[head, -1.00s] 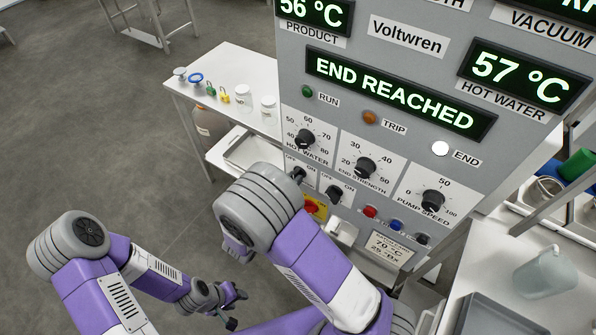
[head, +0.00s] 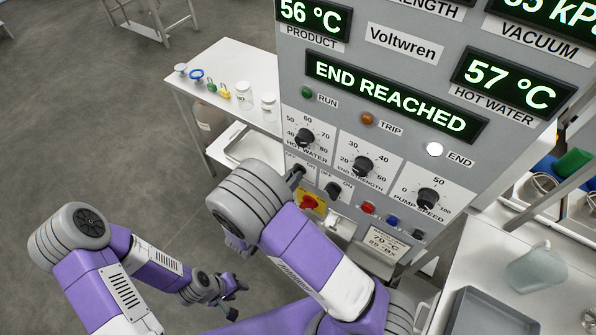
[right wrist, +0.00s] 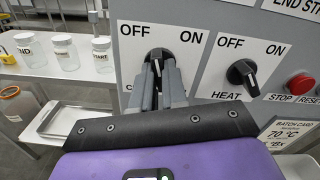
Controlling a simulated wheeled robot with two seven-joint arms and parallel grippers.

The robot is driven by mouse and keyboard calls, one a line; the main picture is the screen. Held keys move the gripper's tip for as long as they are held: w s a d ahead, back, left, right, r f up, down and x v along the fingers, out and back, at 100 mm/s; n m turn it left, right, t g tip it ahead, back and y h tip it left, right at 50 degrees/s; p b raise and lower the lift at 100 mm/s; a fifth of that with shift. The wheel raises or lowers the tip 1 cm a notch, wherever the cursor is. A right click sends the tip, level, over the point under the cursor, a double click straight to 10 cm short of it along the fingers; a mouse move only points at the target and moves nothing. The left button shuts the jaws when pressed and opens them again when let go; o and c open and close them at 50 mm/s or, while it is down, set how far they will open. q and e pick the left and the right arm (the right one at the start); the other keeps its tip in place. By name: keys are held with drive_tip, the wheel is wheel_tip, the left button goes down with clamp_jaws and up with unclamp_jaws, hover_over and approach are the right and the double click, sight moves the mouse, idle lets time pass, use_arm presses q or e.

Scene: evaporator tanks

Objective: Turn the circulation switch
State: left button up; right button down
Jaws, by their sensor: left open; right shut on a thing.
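The circulation switch (right wrist: 157,57) is a black knob on a white plate marked OFF and ON, at the upper middle of the right wrist view. Its lettering below is mostly covered, with only a "C" showing. My right gripper (right wrist: 162,72) is shut on this knob, one grey finger on each side. The knob looks roughly upright; its exact setting I cannot tell. In the head view the switch (head: 298,171) shows just past my right arm's grey joint, which hides most of that gripper. My left gripper (head: 238,298) is open and empty, low over the floor.
The HEAT switch (right wrist: 242,73) is close to the right of the circulation switch. The red emergency knob (head: 310,202) and push buttons (head: 368,208) sit below. A white side table (head: 225,65) with jars stands left of the panel.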

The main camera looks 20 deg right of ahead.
drive_tip(key=shift+n+p, duration=1)
drive_tip(key=shift+p, duration=0.15)
drive_tip(key=shift+n+p, duration=1)
drive_tip(key=shift+n, duration=0.1)
